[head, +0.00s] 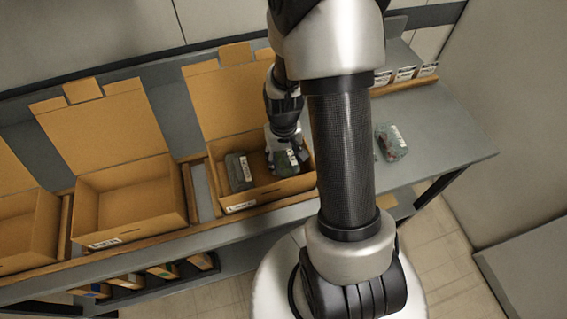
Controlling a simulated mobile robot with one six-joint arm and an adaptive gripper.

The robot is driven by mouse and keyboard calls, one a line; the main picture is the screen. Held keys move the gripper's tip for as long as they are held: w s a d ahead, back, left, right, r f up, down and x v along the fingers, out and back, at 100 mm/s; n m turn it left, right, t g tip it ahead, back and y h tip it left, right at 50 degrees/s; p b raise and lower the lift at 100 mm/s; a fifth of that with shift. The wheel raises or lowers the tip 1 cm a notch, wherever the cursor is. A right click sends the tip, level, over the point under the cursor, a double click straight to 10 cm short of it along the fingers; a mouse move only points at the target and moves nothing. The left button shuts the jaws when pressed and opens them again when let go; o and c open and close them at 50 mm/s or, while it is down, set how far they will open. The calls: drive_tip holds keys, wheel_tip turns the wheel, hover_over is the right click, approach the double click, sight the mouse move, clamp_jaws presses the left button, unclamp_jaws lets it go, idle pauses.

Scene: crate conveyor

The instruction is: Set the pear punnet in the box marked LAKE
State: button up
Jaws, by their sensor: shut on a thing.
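My gripper (284,152) points down into the right-hand open cardboard box (272,194). Whether the punnet touches the box floor I cannot tell. The box has a white label (240,206) on its front, too small to read surely. A dark grey punnet (239,172) lies in the left part of the same box. My arm covers the box's right end.
An empty open box (130,207) stands to the left, with another (28,230) at the left edge. A clear punnet with reddish and green contents (390,142) lies on the grey table (440,142) at right, with free room around it.

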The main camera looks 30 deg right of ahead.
drive_tip(key=shift+f, duration=0.75)
drive_tip(key=shift+f, duration=0.1)
drive_tip(key=o, duration=0.8)
